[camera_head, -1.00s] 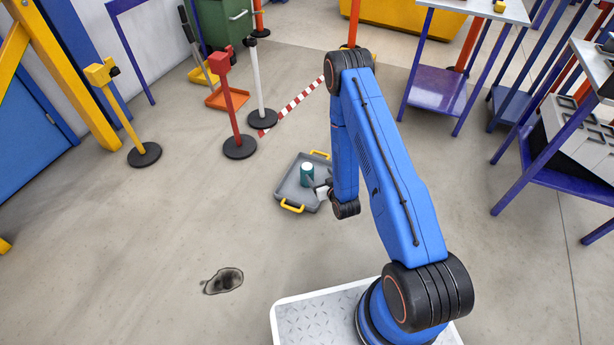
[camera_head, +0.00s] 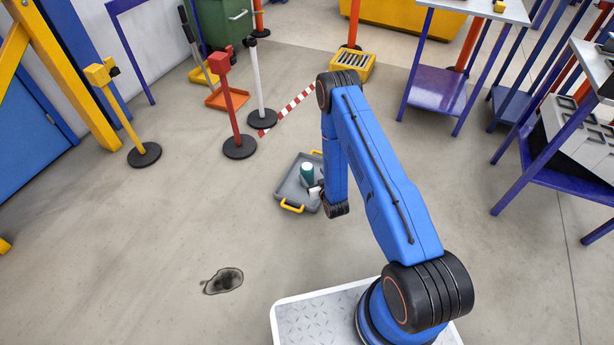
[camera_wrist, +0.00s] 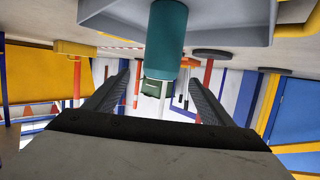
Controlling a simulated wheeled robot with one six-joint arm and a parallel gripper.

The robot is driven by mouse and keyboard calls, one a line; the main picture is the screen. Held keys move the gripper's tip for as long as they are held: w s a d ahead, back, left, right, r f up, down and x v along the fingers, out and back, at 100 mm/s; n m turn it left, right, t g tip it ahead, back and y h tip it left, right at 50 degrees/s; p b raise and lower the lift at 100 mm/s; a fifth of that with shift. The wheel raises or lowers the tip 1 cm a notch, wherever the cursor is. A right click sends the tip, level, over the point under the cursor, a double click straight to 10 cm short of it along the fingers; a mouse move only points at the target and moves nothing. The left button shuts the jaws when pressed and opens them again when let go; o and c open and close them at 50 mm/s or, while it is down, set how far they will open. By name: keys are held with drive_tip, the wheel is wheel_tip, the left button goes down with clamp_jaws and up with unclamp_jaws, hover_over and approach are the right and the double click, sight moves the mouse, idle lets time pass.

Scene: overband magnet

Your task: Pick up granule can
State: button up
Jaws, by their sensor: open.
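The granule can (camera_head: 307,174) is teal with a pale top and stands upright in a grey tray (camera_head: 288,188) with yellow handles on the floor. My gripper (camera_head: 316,188) is low over the tray's right side, close beside the can and partly hidden by my arm. In the wrist view, which is upside down, the can (camera_wrist: 166,38) appears ahead, between the lines of my gripper's two spread fingers (camera_wrist: 159,76). The gripper is open and empty. I cannot tell whether the fingertips reach around the can. The tray (camera_wrist: 232,22) also shows there.
A red post (camera_head: 234,115) and a white post (camera_head: 257,85) on black bases stand behind the tray, with a red-and-white striped bar (camera_head: 293,105) on the floor. A yellow slotted box (camera_head: 353,64) is further back. A dark stain (camera_head: 223,281) marks the open floor at front left.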

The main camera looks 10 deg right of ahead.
sight(307, 169)
drive_tip(key=shift+x, duration=3.8)
drive_tip(key=shift+a, duration=0.15)
drive_tip(key=c, duration=1.5)
